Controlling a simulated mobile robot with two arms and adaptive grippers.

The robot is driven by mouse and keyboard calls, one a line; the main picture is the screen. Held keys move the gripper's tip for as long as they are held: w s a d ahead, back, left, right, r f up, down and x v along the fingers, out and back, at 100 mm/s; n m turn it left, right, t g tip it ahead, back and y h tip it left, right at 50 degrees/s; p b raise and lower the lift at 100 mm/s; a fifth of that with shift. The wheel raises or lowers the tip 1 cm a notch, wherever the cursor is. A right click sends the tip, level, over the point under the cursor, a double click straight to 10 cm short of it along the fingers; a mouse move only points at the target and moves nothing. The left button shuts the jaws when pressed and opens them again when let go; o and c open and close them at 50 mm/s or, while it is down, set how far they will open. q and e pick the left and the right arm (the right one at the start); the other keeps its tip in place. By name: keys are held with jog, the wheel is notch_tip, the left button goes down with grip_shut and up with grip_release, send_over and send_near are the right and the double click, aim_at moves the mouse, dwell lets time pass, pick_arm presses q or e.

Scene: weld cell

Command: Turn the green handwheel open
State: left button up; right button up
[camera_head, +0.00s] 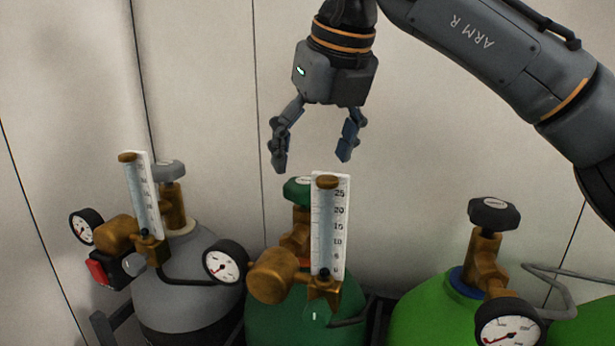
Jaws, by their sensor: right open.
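The green handwheel (298,190) sits on top of the brass valve of the dark green cylinder (270,325) in the lower middle. A white flowmeter tube (329,235) stands in front of it and hides its right part. My right gripper (314,160) points down from above, open and empty. Its two fingers are spread to either side, with the fingertips above the handwheel in the picture. I see no contact between them. My left gripper does not show.
A grey cylinder (185,300) with a grey handwheel (167,168), flowmeter and gauge stands left. A bright green cylinder (425,315) with a black handwheel (494,213) and gauge (508,326) stands right.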

aim_at(307, 182)
jog(key=x, duration=0.4)
jog(key=shift+w+f, duration=0.1)
jog(key=shift+f, duration=0.2)
jog(key=shift+a+f, duration=0.1)
jog(key=shift+f, duration=0.05)
jog(key=c, duration=1.2)
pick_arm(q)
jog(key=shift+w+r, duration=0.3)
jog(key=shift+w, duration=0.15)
